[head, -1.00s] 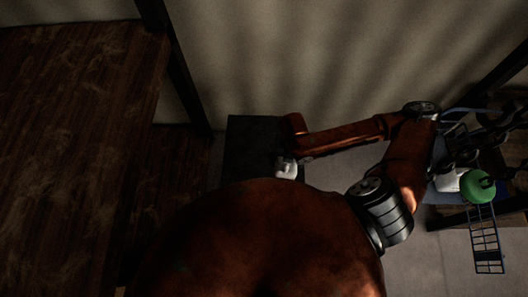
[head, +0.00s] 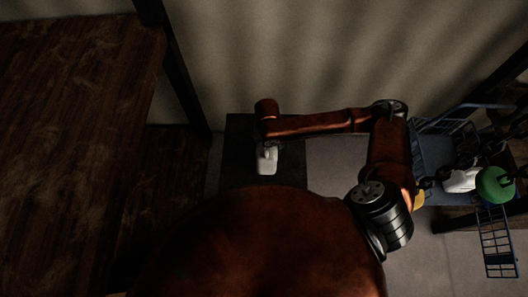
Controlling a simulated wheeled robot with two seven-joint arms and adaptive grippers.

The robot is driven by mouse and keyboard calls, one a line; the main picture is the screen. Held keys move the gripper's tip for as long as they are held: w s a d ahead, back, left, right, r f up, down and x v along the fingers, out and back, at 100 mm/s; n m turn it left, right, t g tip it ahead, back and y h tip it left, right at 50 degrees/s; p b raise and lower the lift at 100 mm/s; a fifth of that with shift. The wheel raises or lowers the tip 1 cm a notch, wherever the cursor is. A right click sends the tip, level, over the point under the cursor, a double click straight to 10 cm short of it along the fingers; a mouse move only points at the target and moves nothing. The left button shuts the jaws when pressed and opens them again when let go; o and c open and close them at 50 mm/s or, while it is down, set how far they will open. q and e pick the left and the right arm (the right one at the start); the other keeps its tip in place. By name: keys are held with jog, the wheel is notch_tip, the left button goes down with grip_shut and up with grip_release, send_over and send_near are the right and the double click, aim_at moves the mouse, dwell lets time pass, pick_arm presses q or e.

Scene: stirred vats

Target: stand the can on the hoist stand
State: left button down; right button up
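The white can (head: 267,162) hangs upright, as far as I can tell, below the end of my arm in the head view. My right gripper (head: 267,147) is at its top, small and dark, and seems shut on it. A dark square-topped stand (head: 237,170), likely the hoist stand, lies beneath and around the can in the picture. I cannot tell whether the can touches its top. My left gripper is not in view.
At right, a blue tray with rails (head: 433,150) holds a white container (head: 461,180), a green round object (head: 494,185) and dark chain-like links. A blue rack (head: 497,242) hangs in front. A brown wooden surface (head: 70,150) and dark posts stand left.

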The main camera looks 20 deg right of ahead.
aim_at(267, 152)
jog(key=shift+w+a+f, duration=0.1)
jog(key=shift+w+f, duration=0.15)
jog(key=shift+f, duration=0.55)
jog(key=shift+w+a+f, duration=0.1)
jog(key=shift+w+f, duration=0.2)
jog(key=shift+f, duration=0.55)
jog(key=shift+w+a+f, duration=0.1)
jog(key=shift+w+f, duration=0.15)
jog(key=shift+f, duration=0.65)
jog(key=o, duration=1.2)
jog(key=shift+o, duration=0.2)
notch_tip(267, 152, up, 12)
jog(key=shift+r+p, duration=0.1)
jog(key=shift+p, duration=0.2)
